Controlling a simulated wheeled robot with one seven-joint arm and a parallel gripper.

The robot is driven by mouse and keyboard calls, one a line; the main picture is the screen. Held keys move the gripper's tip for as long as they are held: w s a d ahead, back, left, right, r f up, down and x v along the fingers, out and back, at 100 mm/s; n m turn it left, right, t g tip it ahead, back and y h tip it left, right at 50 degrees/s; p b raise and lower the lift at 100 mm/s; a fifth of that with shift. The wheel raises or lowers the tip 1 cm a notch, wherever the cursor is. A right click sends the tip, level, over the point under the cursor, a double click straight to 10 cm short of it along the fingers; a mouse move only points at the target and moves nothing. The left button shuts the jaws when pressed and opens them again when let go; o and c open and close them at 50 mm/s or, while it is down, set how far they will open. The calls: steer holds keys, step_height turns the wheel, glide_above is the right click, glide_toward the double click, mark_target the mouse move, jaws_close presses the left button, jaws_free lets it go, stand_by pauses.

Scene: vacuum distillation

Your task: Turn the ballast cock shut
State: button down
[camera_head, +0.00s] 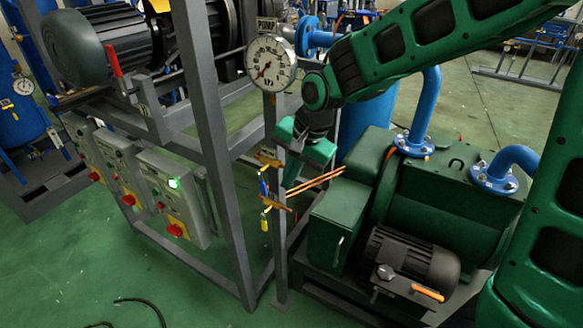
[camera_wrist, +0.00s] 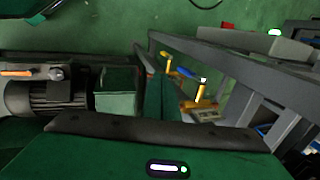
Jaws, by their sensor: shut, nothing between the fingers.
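Two small brass cocks sit on the grey post beside the green pump. The upper cock has a blue lever (camera_head: 263,186), and the lower one has a yellow lever (camera_head: 265,220). In the wrist view the blue lever (camera_wrist: 185,72) lies near a yellow lever (camera_wrist: 167,63) and a brass fitting (camera_wrist: 200,93). I cannot tell which is the ballast cock. My gripper (camera_head: 296,178) is shut and empty, just right of the post and above the copper pipes. It appears apart from both levers. In the wrist view its green body covers the lower part.
Copper pipes (camera_head: 315,183) run from the post to the green pump (camera_head: 400,215). A round gauge (camera_head: 270,63) tops the post. Grey frame uprights (camera_head: 215,130) and switch boxes (camera_head: 170,195) stand left. Green floor is open at front left.

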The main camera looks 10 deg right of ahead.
mark_target(266, 190)
steer(key=w+a+f, duration=0.3)
steer(key=a+f, duration=0.1)
stand_by(0.3)
steer(key=shift+w+a+f, duration=0.3)
steer(key=shift+w+a, duration=0.1)
steer(key=shift+a, duration=0.1)
steer(key=shift+s+d, duration=0.1)
